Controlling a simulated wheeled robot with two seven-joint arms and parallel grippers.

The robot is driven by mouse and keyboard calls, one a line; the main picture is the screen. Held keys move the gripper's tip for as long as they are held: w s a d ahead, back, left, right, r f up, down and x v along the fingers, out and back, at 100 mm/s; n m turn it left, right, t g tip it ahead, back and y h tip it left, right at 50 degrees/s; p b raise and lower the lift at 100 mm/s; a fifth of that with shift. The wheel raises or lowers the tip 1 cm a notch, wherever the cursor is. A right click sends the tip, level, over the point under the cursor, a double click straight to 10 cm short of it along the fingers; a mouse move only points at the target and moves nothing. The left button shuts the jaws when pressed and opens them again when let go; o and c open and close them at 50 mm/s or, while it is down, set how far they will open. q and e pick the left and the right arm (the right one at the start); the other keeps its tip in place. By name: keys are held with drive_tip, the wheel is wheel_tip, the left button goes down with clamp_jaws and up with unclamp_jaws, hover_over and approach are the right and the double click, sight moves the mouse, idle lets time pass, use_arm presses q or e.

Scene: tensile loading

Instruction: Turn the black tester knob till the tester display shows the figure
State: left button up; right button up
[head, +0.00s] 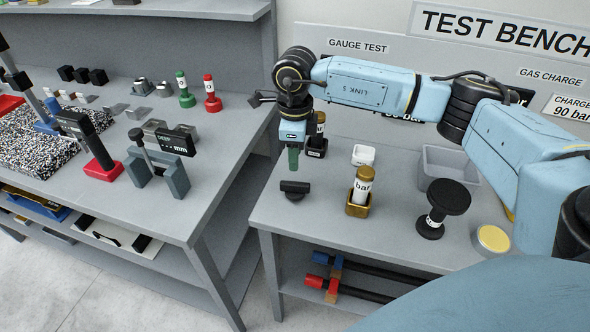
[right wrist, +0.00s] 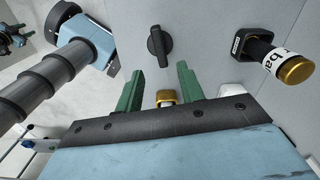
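The black tester knob (head: 294,188) has a bar-shaped grip on a round base and sits on the right table. It also shows in the right wrist view (right wrist: 158,45), just beyond my fingertips. My right gripper (head: 293,167) points down above and slightly behind the knob in the head view. In the right wrist view (right wrist: 159,68) its green fingers are apart, with nothing held between them.
A gold-capped cylinder (head: 362,184) stands in a brass holder right of the knob. Another stands in a black holder (head: 316,150) behind. A sign (head: 572,106) reads "90 bar".

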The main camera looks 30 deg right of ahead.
drive_tip(key=shift+r, duration=2.25)
